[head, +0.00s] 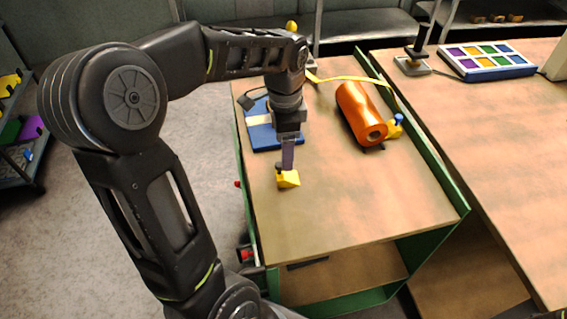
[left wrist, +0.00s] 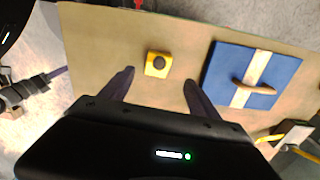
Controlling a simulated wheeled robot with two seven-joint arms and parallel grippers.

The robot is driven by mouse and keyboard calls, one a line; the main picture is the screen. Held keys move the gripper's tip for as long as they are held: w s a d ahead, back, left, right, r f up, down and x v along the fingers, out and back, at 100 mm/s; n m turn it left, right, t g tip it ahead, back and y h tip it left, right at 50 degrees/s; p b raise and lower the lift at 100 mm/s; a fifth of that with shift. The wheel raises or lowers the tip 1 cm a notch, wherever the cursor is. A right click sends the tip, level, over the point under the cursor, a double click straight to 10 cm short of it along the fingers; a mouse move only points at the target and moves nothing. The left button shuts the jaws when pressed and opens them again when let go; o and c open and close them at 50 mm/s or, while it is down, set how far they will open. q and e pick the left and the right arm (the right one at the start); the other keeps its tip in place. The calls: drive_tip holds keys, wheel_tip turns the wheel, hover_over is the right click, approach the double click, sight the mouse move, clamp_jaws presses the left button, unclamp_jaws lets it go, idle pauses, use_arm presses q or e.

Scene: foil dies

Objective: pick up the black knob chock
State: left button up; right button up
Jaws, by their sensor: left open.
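The black knob chock is a small yellow wedge (head: 291,181) with a dark knob on top. It stands on the wooden top of the green-sided cart. It also shows in the left wrist view (left wrist: 150,71), just ahead of the fingertips and between their lines. My left gripper (head: 288,163) points down right above and behind the chock, partly in front of its knob. In the left wrist view my left gripper (left wrist: 159,80) has its fingers wide apart with nothing between them. My right gripper is not in view.
A blue board (head: 259,137) with a pale strip lies behind the gripper. An orange roll (head: 354,108) lies right of it, beside another yellow chock with a blue knob (head: 398,119). The cart's wooden top (head: 370,200) is clear in front. A second table (head: 490,130) stands at right.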

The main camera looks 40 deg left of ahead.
use_arm(q)
drive_tip(key=shift+s+d+r, duration=0.1)
drive_tip(key=shift+s, duration=0.05)
drive_tip(key=shift+f, duration=1.35)
drive_tip(key=shift+f, duration=0.1)
wheel_tip(320, 180, down, 5)
drive_tip(key=shift+f+p, duration=0.1)
drive_tip(key=shift+p, duration=0.55)
drive_tip(key=shift+c, duration=0.3)
drive_tip(key=c, duration=1.4)
drive_tip(key=shift+r, duration=0.25)
drive_tip(key=shift+c, duration=0.2)
wheel_tip(320, 180, up, 10)
drive_tip(key=shift+f+b, duration=0.1)
drive_tip(key=shift+b, duration=0.4)
